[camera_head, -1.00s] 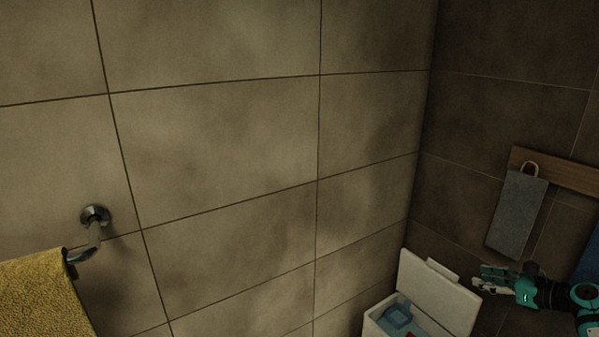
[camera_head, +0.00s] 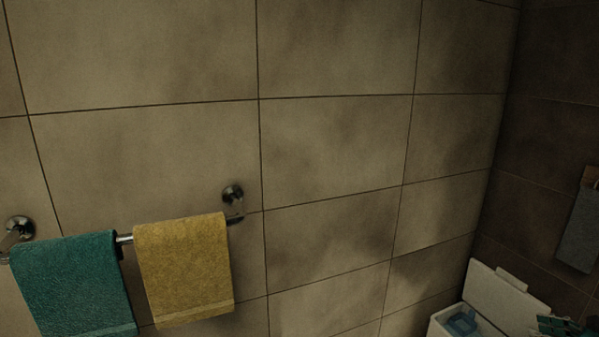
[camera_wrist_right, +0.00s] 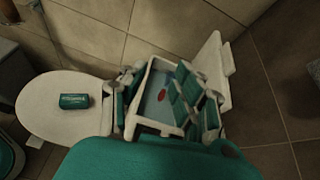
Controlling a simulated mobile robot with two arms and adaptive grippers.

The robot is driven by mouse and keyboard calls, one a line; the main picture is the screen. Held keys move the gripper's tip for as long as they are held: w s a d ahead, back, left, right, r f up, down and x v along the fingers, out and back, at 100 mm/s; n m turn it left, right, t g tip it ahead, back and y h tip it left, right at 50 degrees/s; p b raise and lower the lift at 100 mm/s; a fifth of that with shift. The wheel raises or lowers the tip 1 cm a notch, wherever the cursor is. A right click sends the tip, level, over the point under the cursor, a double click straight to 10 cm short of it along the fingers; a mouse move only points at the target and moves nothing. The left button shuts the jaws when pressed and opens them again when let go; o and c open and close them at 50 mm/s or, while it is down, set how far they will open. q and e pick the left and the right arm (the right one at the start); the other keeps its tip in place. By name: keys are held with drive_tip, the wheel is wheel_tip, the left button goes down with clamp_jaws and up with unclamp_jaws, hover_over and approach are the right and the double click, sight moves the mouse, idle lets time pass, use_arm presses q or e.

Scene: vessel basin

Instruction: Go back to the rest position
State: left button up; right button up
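My right gripper (camera_head: 562,326) shows at the bottom right corner of the head view, partly cut off by the frame. In the right wrist view its green and white fingers (camera_wrist_right: 160,98) stand apart with a gap between them, and I see nothing held there. It is above or beside a white box (camera_wrist_right: 152,125) with a raised lid (camera_wrist_right: 222,68); the exact distance is unclear. My left gripper is in neither view.
A teal towel (camera_head: 72,285) and a yellow towel (camera_head: 184,275) hang on a metal wall rail (camera_head: 124,239). A grey cloth (camera_head: 579,232) hangs at the right. A green item (camera_wrist_right: 75,101) lies on a rounded white surface (camera_wrist_right: 62,122). The tiled wall's middle is bare.

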drive_tip(key=s+a+f+n+g, duration=0.4)
drive_tip(key=s+a+f+n, duration=0.2)
drive_tip(key=a+f+n, duration=0.3)
drive_tip(key=s+a+f+n+g, duration=0.3)
drive_tip(key=s+a+f+n, duration=0.35)
drive_tip(key=a+f, duration=0.4)
drive_tip(key=s+a+r+n+g+h, duration=0.1)
drive_tip(key=s+a+r+n+h, duration=0.15)
drive_tip(key=s+a+n, duration=0.55)
drive_tip(key=s+a+r+n+h, duration=0.2)
drive_tip(key=s+a+r+n, duration=0.2)
drive_tip(key=s+a+n, duration=0.4)
drive_tip(key=s+d+f+g, duration=0.1)
drive_tip(key=s+f, duration=0.1)
drive_tip(key=f, duration=1.2)
drive_tip(key=s+f+g, duration=0.1)
drive_tip(key=s+f, duration=0.1)
drive_tip(key=f, duration=1.2)
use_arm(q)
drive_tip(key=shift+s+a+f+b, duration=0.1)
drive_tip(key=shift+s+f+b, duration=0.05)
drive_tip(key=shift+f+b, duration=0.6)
use_arm(e)
drive_tip(key=s+d+f+g, duration=0.1)
drive_tip(key=s+d+f, duration=0.2)
drive_tip(key=s+f, duration=1.2)
drive_tip(key=shift+s+n, duration=0.3)
drive_tip(key=shift+n, duration=0.05)
